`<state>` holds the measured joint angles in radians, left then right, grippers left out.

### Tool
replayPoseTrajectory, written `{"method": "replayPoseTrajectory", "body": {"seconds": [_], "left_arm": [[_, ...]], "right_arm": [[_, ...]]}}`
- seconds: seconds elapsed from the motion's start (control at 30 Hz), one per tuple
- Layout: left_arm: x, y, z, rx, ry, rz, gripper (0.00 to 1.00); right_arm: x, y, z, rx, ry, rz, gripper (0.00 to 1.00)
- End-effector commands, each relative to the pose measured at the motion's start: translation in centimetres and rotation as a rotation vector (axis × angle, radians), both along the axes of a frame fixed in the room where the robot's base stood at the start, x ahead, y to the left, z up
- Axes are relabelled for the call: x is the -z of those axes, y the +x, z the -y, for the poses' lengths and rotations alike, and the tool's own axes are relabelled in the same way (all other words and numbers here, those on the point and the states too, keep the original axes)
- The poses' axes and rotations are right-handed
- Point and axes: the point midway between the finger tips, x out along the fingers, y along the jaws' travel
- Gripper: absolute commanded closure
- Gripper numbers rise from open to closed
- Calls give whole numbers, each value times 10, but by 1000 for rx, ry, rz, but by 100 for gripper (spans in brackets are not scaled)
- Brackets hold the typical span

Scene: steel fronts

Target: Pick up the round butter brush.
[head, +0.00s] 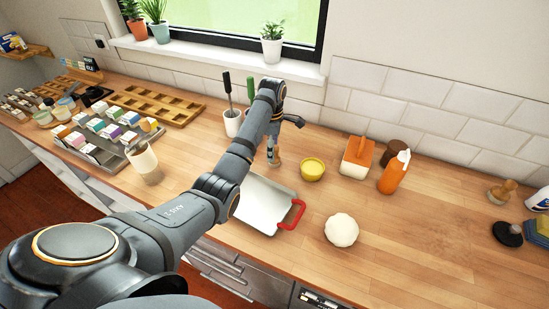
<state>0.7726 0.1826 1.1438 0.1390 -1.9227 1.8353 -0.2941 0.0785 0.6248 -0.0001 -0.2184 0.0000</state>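My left arm crosses the picture, and its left gripper (275,140) points down over the counter behind the white tray. A small upright piece with a wood-coloured lower part (277,162) shows just under the gripper; it may be the round butter brush, but it is too small and too covered to be sure. I cannot tell whether the fingers are shut on it or around it. A white holder (232,123) with a dark-handled and a green-handled tool stands just left of the gripper. My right gripper is not in view.
A white tray with a red handle (262,203) lies in front of the gripper. A yellow bowl (312,169), a white box with an orange part (356,158), an orange bottle (394,173) and a white round lump (341,230) are to the right. The counter's right front is clear.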

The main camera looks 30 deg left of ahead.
Motion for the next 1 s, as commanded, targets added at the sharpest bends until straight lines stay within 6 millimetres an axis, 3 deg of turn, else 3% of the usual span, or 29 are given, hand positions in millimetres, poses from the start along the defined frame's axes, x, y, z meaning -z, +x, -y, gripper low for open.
{"method": "replayPoseTrajectory", "body": {"seconds": [0.13,0.4,0.63,1.0], "left_arm": [[8,1,1,0,-1,-3,34],[49,5,3,0,0,0,34],[52,5,3,1,0,1,34],[52,5,3,0,0,1,82]], "right_arm": [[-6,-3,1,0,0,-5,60],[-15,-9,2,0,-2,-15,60],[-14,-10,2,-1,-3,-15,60],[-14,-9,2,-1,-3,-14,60]]}}
